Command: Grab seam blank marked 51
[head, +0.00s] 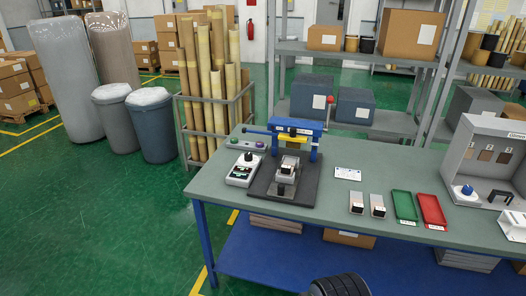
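Two small pale metal-and-dark blocks stand side by side on the green-grey bench top (320,184), right of its middle: a left block (356,203) and a right block (377,206). A similar small block (289,166) sits in the blue-framed press (293,133) on a dark base plate. These may be seam blanks, but any numbers on them are too small to read, so I cannot tell which is marked 51. My gripper is not in view; only a dark ribbed part, likely of my arm, shows at the bottom edge.
A green tray (404,207) and a red tray (432,210) lie right of the blocks. A control box (243,170) stands left of the press. A grey booth (488,160) stands at the bench's right end. Green floor is free at front left.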

